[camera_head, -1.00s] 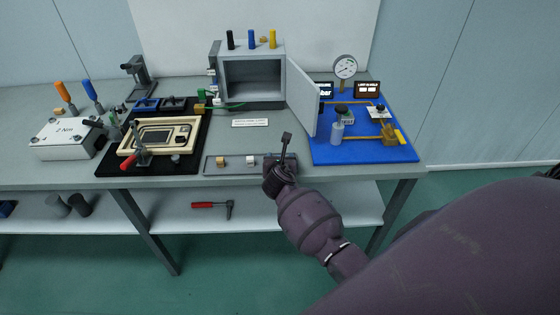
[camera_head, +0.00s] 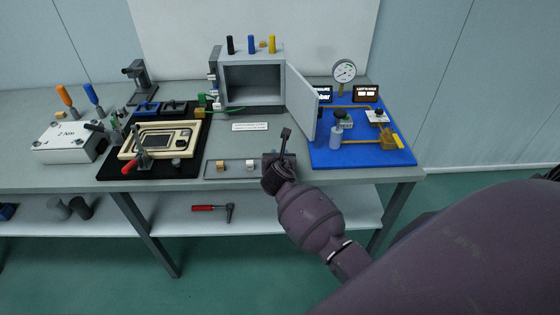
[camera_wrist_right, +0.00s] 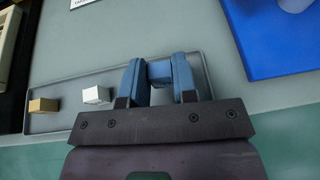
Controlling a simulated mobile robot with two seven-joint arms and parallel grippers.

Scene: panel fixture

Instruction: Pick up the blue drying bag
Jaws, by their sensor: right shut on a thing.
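The blue drying bag (camera_wrist_right: 160,72) is a small blue block between the two fingers of my right gripper (camera_wrist_right: 158,62) in the right wrist view. The fingers are shut on its sides. The gripper is at the right end of a shallow grey tray (camera_wrist_right: 65,121); I cannot tell whether the bag touches the tray floor. In the head view my right gripper (camera_head: 282,150) is over the tray's right end near the table's front edge, and the bag is hidden there. My left gripper is not in view.
A tan block (camera_wrist_right: 43,105) and a white block (camera_wrist_right: 96,95) sit in the tray left of the gripper. An open grey cabinet (camera_head: 252,78) stands behind. A blue board (camera_head: 350,155) with a gauge (camera_head: 344,71) is at the right. A device in a cream frame (camera_head: 126,151) is at the left.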

